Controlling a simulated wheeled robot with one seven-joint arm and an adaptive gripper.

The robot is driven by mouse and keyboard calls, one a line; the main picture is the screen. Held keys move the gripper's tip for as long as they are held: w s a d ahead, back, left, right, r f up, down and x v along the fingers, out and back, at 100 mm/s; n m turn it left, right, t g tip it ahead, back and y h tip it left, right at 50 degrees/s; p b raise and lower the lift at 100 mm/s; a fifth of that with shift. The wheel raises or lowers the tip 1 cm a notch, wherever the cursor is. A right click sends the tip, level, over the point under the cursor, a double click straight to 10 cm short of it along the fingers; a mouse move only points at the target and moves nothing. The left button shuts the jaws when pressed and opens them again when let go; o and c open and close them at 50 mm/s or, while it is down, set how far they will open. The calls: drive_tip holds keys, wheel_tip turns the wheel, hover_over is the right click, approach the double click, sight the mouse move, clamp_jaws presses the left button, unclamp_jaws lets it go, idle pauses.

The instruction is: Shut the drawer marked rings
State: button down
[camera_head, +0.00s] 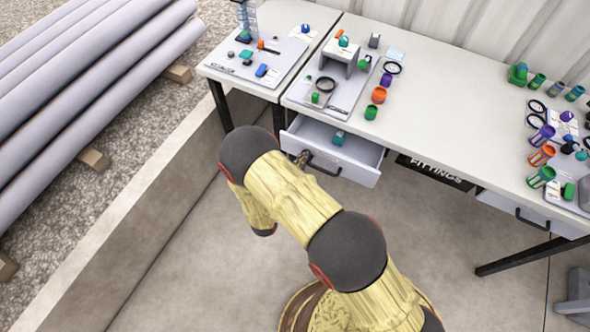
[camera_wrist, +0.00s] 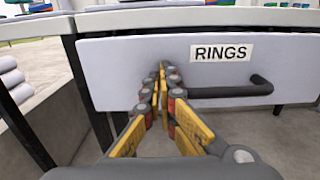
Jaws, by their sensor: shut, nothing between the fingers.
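The rings drawer (camera_head: 350,167) is white with a black handle and stands pulled out below the table in the head view. A small teal item (camera_head: 339,137) lies inside it. In the wrist view the drawer front (camera_wrist: 130,62) fills the middle, with the label RINGS (camera_wrist: 221,52) and the dark handle (camera_wrist: 232,90) to the right of my fingers. My gripper (camera_wrist: 160,68) is shut and empty, its fingertips pointing at the drawer front left of the handle. I cannot tell whether the tips touch it. In the head view my gripper (camera_head: 303,158) is at the drawer's left front.
The white table (camera_head: 440,105) above holds boards, rings and several coloured cups. A drawer (camera_head: 428,173) marked FITTINGS sits to the right, and another handled drawer (camera_head: 510,208) is further right. A low wall edge (camera_head: 150,190) runs along the left. The floor in front is clear.

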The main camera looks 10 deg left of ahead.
sight(317, 137)
drive_tip(key=b+x, duration=0.1)
drive_tip(key=x, duration=1.2)
drive_tip(key=shift+w, duration=0.25)
drive_tip(key=shift+w+d, duration=0.1)
drive_tip(key=shift+s, duration=0.2)
drive_tip(key=p+v, duration=0.3)
drive_tip(key=v, duration=1.1)
